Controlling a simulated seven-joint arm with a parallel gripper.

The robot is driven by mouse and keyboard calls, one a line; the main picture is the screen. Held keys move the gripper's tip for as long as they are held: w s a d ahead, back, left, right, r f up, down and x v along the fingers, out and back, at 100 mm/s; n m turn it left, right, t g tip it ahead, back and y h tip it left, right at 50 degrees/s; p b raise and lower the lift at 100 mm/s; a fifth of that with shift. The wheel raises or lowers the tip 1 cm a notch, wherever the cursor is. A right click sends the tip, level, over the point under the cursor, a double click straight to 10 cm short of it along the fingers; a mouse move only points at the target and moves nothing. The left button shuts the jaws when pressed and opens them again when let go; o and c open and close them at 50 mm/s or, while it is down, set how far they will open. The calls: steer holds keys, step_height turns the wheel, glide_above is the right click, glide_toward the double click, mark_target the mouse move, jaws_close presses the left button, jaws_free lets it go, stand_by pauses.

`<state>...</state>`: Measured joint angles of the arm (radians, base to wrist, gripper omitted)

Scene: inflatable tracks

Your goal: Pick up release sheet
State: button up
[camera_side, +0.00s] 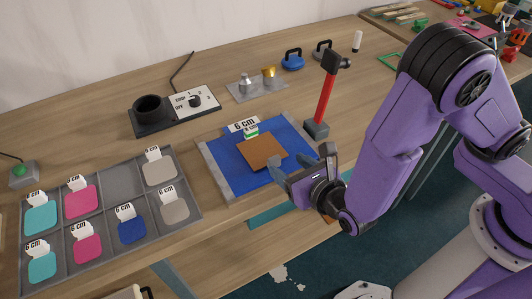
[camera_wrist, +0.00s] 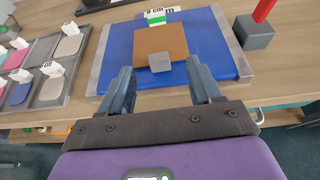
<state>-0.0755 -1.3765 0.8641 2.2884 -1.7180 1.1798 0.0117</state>
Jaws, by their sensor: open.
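A flat brown square sheet (camera_side: 262,152), which I take to be the release sheet, lies on a blue mat (camera_side: 236,180) with grey side strips. In the wrist view the brown sheet (camera_wrist: 150,40) is ahead of my gripper, with a small grey block or tab (camera_wrist: 160,62) at its near edge. My gripper (camera_side: 302,161) is open, at the near right side of the mat. In the wrist view its two fingers (camera_wrist: 160,75) are spread apart with no object gripped. I cannot tell their height above the mat.
A white-and-green tag (camera_side: 249,131) marked 6 cm stands at the sheet's far edge. A red-handled hammer (camera_side: 325,98) stands upright in a grey block right of the mat. A grey tray (camera_side: 122,180) of coloured patches lies left.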

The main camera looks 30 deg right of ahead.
mark_target(273, 157)
steer(key=shift+x, duration=3.9)
steer(key=shift+a+f, duration=0.2)
steer(key=c, duration=1.1)
steer(key=shift+r, duration=0.1)
